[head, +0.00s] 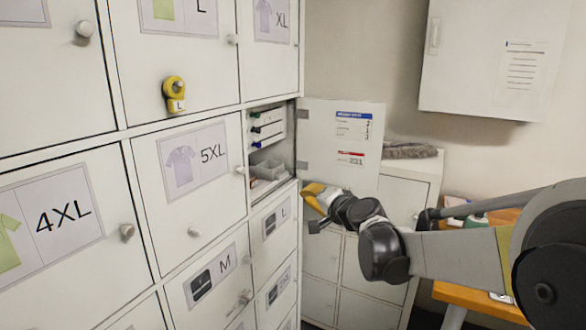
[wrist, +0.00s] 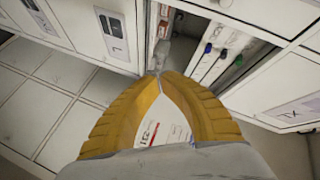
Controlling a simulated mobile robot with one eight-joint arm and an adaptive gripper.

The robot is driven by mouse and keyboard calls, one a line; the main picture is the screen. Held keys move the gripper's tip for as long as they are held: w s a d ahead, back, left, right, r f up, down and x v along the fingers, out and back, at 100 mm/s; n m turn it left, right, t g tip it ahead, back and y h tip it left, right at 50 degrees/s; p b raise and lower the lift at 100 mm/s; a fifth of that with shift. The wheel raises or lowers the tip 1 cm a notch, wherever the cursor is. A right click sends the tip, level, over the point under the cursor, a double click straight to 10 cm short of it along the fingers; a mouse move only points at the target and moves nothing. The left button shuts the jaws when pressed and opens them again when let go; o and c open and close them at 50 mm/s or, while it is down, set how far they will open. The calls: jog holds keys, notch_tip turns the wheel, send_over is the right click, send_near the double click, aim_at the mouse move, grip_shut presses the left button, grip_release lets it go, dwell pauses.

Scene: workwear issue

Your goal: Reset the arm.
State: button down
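My gripper (head: 313,190) is at the end of my arm, which reaches in from the right in the head view. It is just below the open door (head: 340,140) of a small compartment (head: 268,145), near that door's lower edge. In the wrist view the two yellow fingers of my gripper (wrist: 158,76) meet at their tips, and I see nothing held between them. A printed sheet shows through the gap behind the tips. The fingertips appear close to the compartment opening (wrist: 180,45); I cannot tell whether they touch anything.
White lockers with size labels, such as the 5XL door (head: 215,190), fill the left. A wall cabinet (head: 480,60) is at upper right. An orange-topped table (head: 480,298) stands at lower right, behind my arm.

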jog(key=s+d+f+n+g+h, duration=0.1)
jog(key=s+d+n+g, duration=0.1)
jog(key=s, duration=0.8)
jog(key=s+d+f+n+g+h, duration=0.1)
jog(key=s+d+n+g, duration=0.15)
jog(key=s, duration=0.75)
jog(key=s+d+f+n+g+h, duration=0.1)
jog(key=s+d+f, duration=0.3)
jog(key=s, duration=0.6)
jog(key=s+d+f+n+g+h, duration=0.1)
jog(key=s+d+f+h, duration=0.2)
jog(key=s, duration=0.6)
jog(key=d+f, duration=0.2)
jog(key=d, duration=0.1)
jog(key=shift+s+f+n+h, duration=0.2)
jog(key=shift+s+n+h, duration=0.15)
jog(key=shift+s+h, duration=0.05)
